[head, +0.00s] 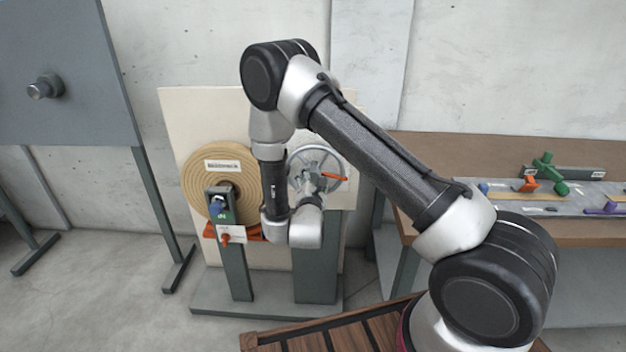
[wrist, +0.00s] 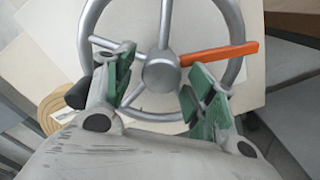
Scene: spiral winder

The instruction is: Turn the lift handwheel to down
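The lift handwheel (head: 294,176) is a grey spoked metal wheel standing in front of a pale panel. An orange pointer (head: 335,176) sticks out to the right from near its hub. In the wrist view the wheel's hub (wrist: 161,72) and spokes fill the upper middle, and the orange pointer (wrist: 220,53) points right and slightly up. My gripper (wrist: 163,98) has green-padded fingers spread apart on either side of the lower part of the wheel, with the hub between and beyond them. Whether a finger touches the wheel I cannot tell. In the head view my arm hides part of the wheel.
Left of the wheel is a large tan coil (head: 200,180) with a post carrying a blue and green control (head: 218,208) and an orange knob (head: 225,239). A brown workbench (head: 440,150) with coloured valves stands right. A wooden slatted pallet (head: 300,343) lies in front.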

